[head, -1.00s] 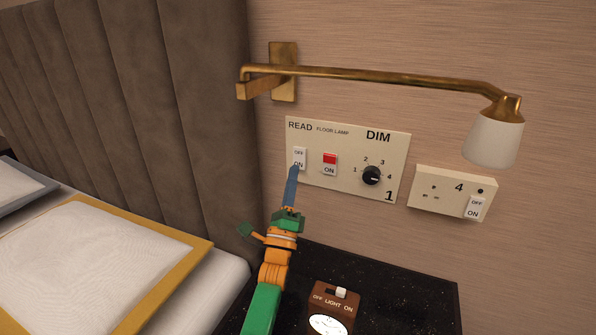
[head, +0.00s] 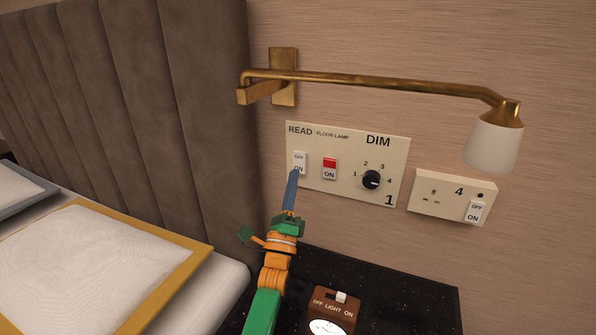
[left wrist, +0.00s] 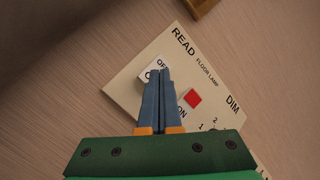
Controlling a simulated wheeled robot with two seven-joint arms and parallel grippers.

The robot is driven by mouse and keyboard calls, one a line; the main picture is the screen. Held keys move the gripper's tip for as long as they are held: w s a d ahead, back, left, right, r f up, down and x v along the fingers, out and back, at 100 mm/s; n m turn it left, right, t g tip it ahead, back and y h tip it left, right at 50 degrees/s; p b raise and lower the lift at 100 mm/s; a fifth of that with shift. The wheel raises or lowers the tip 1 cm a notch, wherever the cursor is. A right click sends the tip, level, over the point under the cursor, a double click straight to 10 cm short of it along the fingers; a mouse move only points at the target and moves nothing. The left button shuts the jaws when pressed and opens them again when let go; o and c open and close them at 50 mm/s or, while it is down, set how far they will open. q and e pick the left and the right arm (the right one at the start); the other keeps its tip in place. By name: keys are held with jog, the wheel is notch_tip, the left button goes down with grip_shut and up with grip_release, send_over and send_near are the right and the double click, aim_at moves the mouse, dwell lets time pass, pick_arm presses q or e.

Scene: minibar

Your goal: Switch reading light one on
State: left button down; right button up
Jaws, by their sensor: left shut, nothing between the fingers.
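The wall panel marked 1 (head: 345,196) carries a white rocker switch (head: 299,159) under the word READ. Its upper half reads OFF and its lower half reads ON. My left gripper (head: 294,173) is shut and empty, its blue fingertips over the lower ON half of that rocker. In the left wrist view the fingertips (left wrist: 159,72) cover part of the rocker (left wrist: 150,67); whether they touch it I cannot tell. The brass reading lamp (head: 494,138) with a white shade is on the wall above and looks unlit. My right gripper is not in view.
Beside the rocker are a red floor lamp switch (head: 330,163) and a black DIM knob (head: 371,180). A clock with a light switch (head: 336,304) stands on the dark bedside top (head: 420,292). A padded headboard (head: 130,110) is left.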

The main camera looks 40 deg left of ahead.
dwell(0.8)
pick_arm(q)
jog(key=shift+w+a+f+b, duration=0.1)
jog(key=shift+w+f+b, duration=0.05)
jog(key=shift+w+b, duration=0.15)
jog(key=shift+w, duration=0.1)
jog(key=shift+w+a+b, duration=0.15)
jog(key=shift+w+b, duration=0.15)
jog(key=shift+b, duration=0.2)
dwell(0.3)
dwell(0.3)
jog(key=shift+s+r+p, duration=0.2)
jog(key=shift+s+p, duration=0.15)
jog(key=shift+p, duration=0.25)
jog(key=shift+s+d, duration=0.2)
jog(key=shift+s, duration=0.2)
